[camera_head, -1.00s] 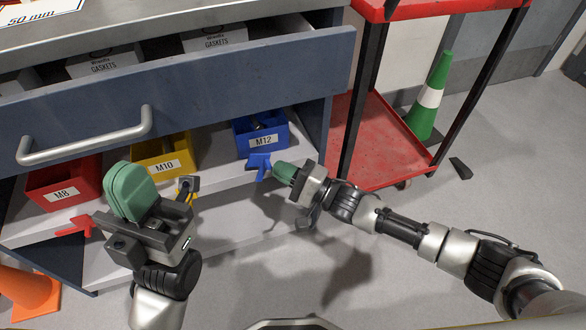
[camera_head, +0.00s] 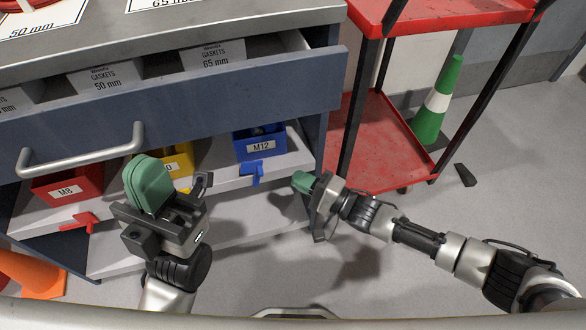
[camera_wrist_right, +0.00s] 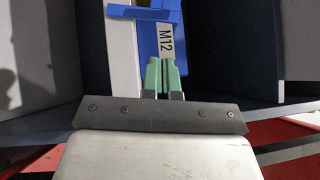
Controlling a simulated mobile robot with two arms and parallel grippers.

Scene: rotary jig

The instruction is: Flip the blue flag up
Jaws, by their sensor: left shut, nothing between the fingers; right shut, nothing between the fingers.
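The blue flag (camera_head: 252,170) is a small blue piece on the shelf's front edge, just below the blue M12 bin (camera_head: 260,142). Its arm points left and a short part hangs below the edge. My right gripper (camera_head: 297,181), with green fingers, is shut and empty, a short gap to the right of the flag. Its fingers (camera_wrist_right: 162,74) point toward the M12 label.
A red flag (camera_head: 76,222) sits below the red M8 bin (camera_head: 70,185). The yellow bin (camera_head: 180,163) is partly hidden. An open drawer (camera_head: 210,95) overhangs the shelf (camera_head: 220,178). A red cart (camera_head: 390,150) stands right; floor in front is clear.

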